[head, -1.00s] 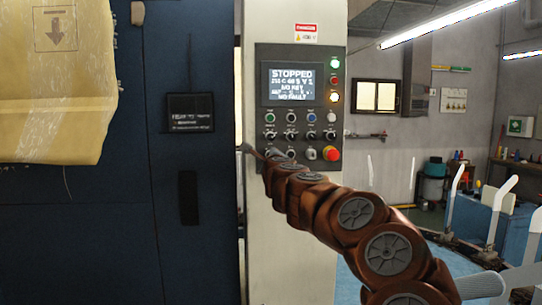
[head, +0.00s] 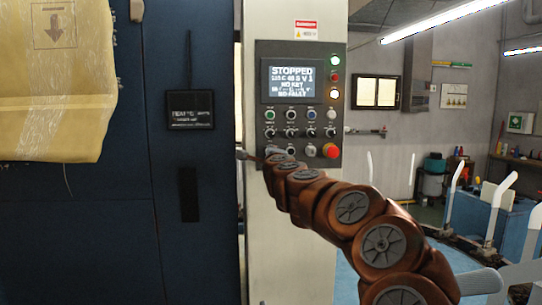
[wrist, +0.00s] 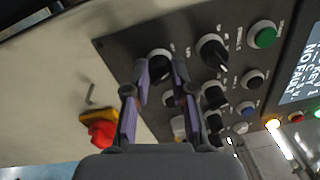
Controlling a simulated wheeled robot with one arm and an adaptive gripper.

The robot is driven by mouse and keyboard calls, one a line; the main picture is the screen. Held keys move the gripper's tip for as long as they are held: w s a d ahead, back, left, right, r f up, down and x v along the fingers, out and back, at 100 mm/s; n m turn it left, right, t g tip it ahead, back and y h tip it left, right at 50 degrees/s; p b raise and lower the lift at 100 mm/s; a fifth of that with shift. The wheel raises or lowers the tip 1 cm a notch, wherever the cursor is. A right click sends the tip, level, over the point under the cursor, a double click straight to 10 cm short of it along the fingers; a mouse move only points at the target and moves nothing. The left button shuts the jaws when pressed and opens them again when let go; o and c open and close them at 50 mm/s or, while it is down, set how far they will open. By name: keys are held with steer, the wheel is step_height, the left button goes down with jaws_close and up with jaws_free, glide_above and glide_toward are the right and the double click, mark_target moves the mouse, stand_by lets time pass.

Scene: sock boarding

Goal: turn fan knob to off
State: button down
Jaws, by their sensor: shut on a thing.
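The control panel (head: 300,100) is dark grey, on a pale upright column, with a lit screen (head: 291,81) reading STOPPED. In the wrist view the panel appears turned on its side. My gripper (wrist: 160,72) is at the panel, its two fingers on either side of a black knob (wrist: 158,60) at the end of the lowest row, and shut on it. The labels are too blurred to tell whether this is the fan knob. A larger black knob (wrist: 211,49) with a white pointer line is beside it.
A red emergency stop button (head: 330,151) sits at the panel's lower right; it also shows in the wrist view (wrist: 101,132). Several other knobs and buttons crowd around my fingers. A blue cabinet (head: 110,230) with a small black display (head: 190,110) stands to the left.

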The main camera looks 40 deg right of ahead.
steer(key=c, duration=1)
jaws_free()
steer(key=shift+o, duration=0.2)
steer(key=v, duration=1.2)
